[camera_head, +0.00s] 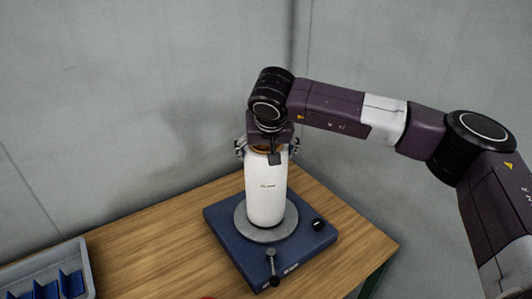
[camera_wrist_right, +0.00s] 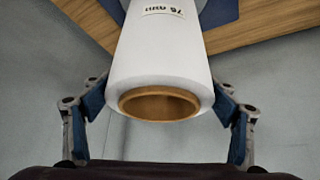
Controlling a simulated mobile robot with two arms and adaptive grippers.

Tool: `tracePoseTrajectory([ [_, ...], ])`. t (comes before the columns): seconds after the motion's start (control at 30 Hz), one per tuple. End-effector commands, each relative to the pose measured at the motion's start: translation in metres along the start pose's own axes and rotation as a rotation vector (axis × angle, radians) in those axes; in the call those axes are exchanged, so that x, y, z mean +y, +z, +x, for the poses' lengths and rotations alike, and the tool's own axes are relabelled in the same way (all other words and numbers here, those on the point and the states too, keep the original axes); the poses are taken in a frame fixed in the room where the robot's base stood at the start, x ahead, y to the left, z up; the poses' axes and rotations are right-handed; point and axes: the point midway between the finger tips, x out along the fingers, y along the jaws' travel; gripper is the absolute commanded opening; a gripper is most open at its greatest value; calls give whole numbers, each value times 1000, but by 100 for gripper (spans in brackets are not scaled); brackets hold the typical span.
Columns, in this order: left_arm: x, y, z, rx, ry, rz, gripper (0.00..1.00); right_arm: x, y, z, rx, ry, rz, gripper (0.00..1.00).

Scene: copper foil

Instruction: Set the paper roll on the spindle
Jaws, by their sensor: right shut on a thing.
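The white paper roll (camera_head: 265,195) stands upright over the round grey plate (camera_head: 282,236) of a dark blue base. Its lower end appears to meet the plate, though I cannot tell if it fully rests there. No spindle shows; the roll hides the plate's centre. My right gripper (camera_head: 268,148) is shut on the roll's upper end from above. My left gripper is not in view.
The blue base (camera_head: 228,222) sits on a wooden table (camera_head: 150,232), with a black knob (camera_head: 318,224) and a small lever (camera_head: 272,264) on it. A grey tray with blue dividers (camera_head: 86,262) is at the lower left. Grey walls stand close behind. The table between tray and base is mostly clear.

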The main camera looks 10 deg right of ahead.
Motion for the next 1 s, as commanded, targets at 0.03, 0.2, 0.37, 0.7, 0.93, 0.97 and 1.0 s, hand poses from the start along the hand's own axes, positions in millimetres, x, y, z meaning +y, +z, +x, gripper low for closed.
tracePoseTrajectory([
  [0.03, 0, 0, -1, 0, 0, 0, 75, -1, -4, -3, 10, -4, 2, 21],
  [0.2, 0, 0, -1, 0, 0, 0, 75, 0, -4, -3, 9, -3, 2, 90],
  [0.37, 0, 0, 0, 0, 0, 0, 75, 0, -2, -2, 5, -2, 1, 100],
  [0.7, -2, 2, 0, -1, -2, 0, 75, 0, 0, -7, -2, 1, -1, 100],
  [0.93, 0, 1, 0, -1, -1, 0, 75, 0, -1, -52, 4, -2, -1, 100],
  [0.97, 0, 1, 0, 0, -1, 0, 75, 0, -2, -59, 5, -2, -1, 100],
  [1.0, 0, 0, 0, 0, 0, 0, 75, 0, -1, -67, 5, -2, -2, 100],
])
